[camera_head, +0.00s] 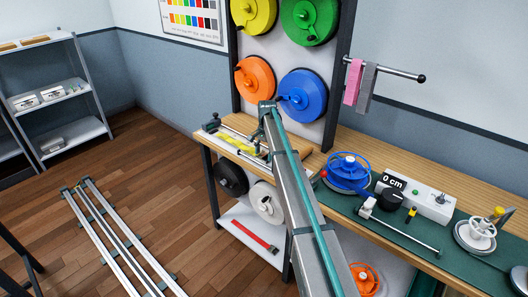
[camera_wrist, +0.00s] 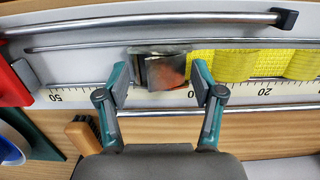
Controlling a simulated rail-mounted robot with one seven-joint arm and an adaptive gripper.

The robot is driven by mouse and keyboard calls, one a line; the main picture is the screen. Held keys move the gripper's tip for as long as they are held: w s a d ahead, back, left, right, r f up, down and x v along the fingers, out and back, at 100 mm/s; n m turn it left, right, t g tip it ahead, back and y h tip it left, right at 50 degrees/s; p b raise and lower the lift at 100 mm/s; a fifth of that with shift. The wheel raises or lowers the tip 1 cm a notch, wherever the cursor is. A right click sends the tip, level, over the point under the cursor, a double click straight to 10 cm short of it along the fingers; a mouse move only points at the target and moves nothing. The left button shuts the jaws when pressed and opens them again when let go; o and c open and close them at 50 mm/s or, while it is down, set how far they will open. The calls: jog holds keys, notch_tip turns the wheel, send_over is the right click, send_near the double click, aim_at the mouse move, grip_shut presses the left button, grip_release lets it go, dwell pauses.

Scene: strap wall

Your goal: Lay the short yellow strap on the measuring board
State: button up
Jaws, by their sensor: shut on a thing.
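The yellow strap (camera_wrist: 235,66) lies in raised folds along the measuring board (camera_wrist: 75,72), right of my fingers in the wrist view. A shiny metal buckle (camera_wrist: 160,68) sits at the strap's left end. My gripper (camera_wrist: 161,84) is shut on this buckle, one teal finger on each side, over the white board and its number scale. In the head view, the board (camera_head: 221,134) is on the wooden bench, with a bit of yellow strap (camera_head: 243,146) showing. My arm hides part of the board there.
Metal rails (camera_wrist: 150,22) run along the board. Coloured reels (camera_head: 303,95) hang behind the bench. A blue-wheeled device (camera_head: 348,170) and a 0 cm display (camera_head: 393,182) stand at right.

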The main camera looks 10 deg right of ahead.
jog(key=o, duration=1.4)
jog(key=shift+o, duration=0.2)
jog(key=shift+r, duration=0.1)
notch_tip(320, 180, up, 12)
jog(key=shift+w+d, duration=0.35)
jog(key=shift+d, duration=0.1)
